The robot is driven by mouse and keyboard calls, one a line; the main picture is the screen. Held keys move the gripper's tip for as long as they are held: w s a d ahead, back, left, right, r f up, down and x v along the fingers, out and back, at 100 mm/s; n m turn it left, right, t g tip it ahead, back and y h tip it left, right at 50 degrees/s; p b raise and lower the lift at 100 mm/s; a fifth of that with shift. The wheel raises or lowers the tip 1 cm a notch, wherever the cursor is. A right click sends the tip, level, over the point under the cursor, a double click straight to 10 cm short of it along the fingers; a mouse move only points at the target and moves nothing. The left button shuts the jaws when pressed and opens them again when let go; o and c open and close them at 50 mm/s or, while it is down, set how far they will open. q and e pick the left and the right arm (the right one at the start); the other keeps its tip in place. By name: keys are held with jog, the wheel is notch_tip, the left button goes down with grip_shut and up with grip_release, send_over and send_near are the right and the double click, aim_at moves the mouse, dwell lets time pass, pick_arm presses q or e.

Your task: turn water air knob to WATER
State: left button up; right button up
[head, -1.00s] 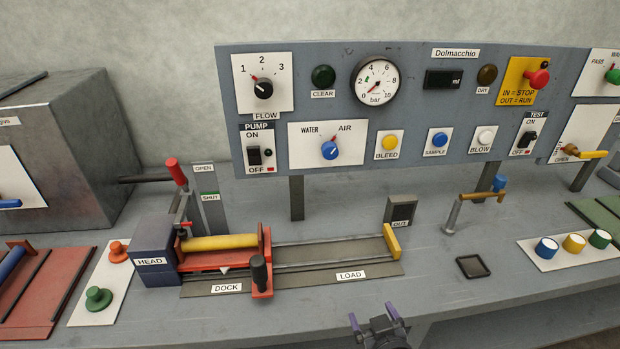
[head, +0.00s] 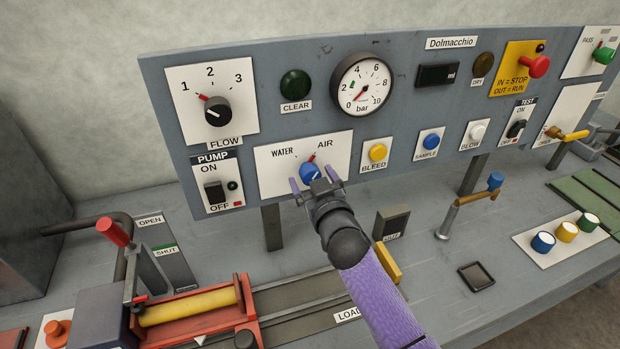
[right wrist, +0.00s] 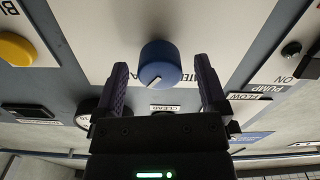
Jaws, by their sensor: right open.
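The blue WATER/AIR knob (head: 311,173) sits on a white plate (head: 270,178) on the grey panel, with WATER printed at the left and AIR at the right. A red mark shows by AIR, and the knob's pointer appears turned toward AIR. My right gripper (head: 317,188) is open in front of the knob. In the right wrist view, the knob (right wrist: 159,64) lies between and just beyond the two open fingers (right wrist: 165,85), with a gap on both sides. Its white pointer line shows on its face. My left gripper is not in view.
The yellow BLEED button (head: 377,152) is right of the knob plate. The PUMP switch (head: 216,193) is left and the FLOW knob (head: 217,111) is up and left. Below stand the yellow roll (head: 190,306) and a red-handled lever (head: 112,232).

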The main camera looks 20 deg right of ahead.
jog(key=shift+w, duration=0.6)
grip_shut()
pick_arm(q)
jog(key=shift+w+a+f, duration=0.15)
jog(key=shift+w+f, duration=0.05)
